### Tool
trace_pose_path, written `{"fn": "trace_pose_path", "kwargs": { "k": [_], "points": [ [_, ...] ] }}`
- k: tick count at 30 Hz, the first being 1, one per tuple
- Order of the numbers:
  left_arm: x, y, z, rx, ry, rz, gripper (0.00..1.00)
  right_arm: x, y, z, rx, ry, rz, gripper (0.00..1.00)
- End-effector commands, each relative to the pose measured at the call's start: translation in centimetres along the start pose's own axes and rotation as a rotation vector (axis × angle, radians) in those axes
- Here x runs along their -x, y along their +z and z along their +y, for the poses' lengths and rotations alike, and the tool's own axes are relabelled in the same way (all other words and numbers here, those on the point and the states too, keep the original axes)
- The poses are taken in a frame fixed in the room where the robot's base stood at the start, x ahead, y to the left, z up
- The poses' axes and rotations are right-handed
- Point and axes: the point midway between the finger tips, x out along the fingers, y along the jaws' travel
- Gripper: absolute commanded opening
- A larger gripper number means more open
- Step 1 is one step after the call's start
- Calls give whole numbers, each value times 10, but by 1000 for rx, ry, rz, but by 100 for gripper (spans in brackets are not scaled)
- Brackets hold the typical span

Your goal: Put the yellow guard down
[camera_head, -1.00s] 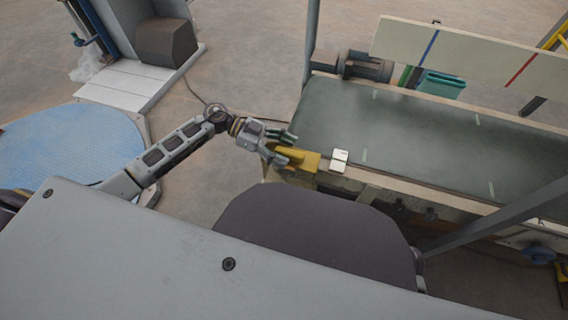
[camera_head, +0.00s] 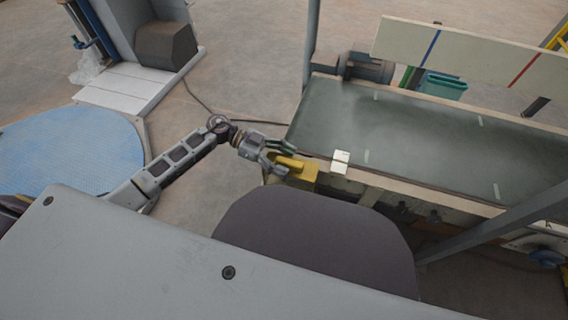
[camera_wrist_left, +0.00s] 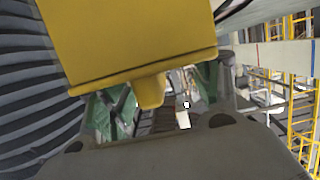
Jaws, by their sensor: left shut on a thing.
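The yellow guard (camera_head: 305,174) is at the near left end of the conveyor belt, beside its frame. My left gripper (camera_head: 284,157) is shut on a yellow knob or handle of the guard. In the left wrist view, the guard (camera_wrist_left: 135,40) fills the upper middle. Its tab sits between the green-padded fingers of the left gripper (camera_wrist_left: 152,105). Whether the guard's underside touches anything is hidden. My right gripper is not in view.
The green conveyor belt (camera_head: 400,135) runs to the right. A small white box (camera_head: 341,161) is on its near edge, close to the guard. A grey post (camera_head: 495,222) crosses at right. A blue round platform (camera_head: 70,150) lies at left, with bare floor between.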

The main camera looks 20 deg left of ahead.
Motion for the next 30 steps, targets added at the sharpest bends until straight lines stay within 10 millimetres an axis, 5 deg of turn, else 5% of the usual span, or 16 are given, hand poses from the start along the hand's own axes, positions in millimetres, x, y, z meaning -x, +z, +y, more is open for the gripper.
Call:
{"fn": "trace_pose_path", "kwargs": {
  "k": [21, 22, 26, 30],
  "points": [
    [-6, 17, 0, 0, 0, 2, 11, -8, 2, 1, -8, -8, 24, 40],
    [-6, 18, 0, 0, 0, 1, 68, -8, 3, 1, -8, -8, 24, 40],
    [-6, 18, 0, 0, 0, 1, 84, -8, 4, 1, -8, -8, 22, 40],
    [-6, 18, 0, 0, 0, 1, 85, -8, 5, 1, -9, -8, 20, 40]
  ]
}}
